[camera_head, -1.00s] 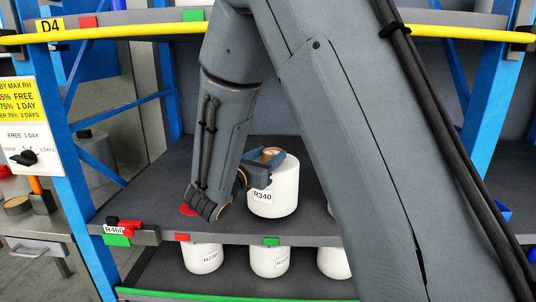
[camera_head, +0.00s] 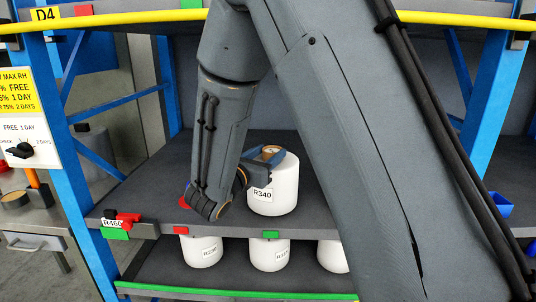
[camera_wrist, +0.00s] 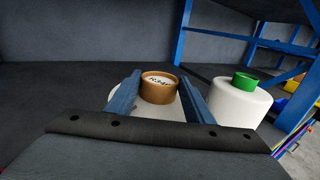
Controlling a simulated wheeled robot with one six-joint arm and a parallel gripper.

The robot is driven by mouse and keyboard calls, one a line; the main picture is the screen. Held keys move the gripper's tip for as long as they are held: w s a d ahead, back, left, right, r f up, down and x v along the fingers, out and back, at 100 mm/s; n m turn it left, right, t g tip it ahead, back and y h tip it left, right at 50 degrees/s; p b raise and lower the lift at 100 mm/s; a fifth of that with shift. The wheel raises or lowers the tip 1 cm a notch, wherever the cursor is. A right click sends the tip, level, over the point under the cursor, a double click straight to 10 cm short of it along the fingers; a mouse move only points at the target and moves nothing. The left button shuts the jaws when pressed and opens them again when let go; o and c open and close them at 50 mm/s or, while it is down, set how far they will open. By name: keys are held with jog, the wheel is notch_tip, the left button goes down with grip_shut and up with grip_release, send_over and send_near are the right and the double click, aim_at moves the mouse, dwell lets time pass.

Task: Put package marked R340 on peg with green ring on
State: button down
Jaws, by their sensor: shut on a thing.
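The package marked R340 (camera_head: 275,188) is a white bobbin with a brown core on top. It stands upright on the grey middle shelf, or very slightly above it; I cannot tell which. My gripper (camera_head: 266,160) is shut on its brown core, which in the wrist view (camera_wrist: 159,90) sits between the two blue-grey fingers. A second white bobbin (camera_wrist: 238,104) with a green top is to the right in the wrist view. No peg with a green ring shows clearly in any view.
Several white bobbins (camera_head: 202,252) stand on the shelf below. Blue posts (camera_head: 66,170) and a yellow rail (camera_head: 120,22) frame the rack. A sign board hangs at the left. My arm hides the right part of the middle shelf.

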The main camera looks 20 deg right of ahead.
jog(key=shift+f, duration=0.1)
jog(key=c, duration=0.9)
grip_release()
jog(key=shift+o, duration=0.5)
jog(key=shift+f, duration=0.2)
jog(key=b+v, duration=0.2)
jog(key=v, duration=0.5)
jog(key=shift+s+a+b, duration=0.25)
jog(key=shift+s+b, duration=0.05)
jog(key=shift+s+r, duration=0.1)
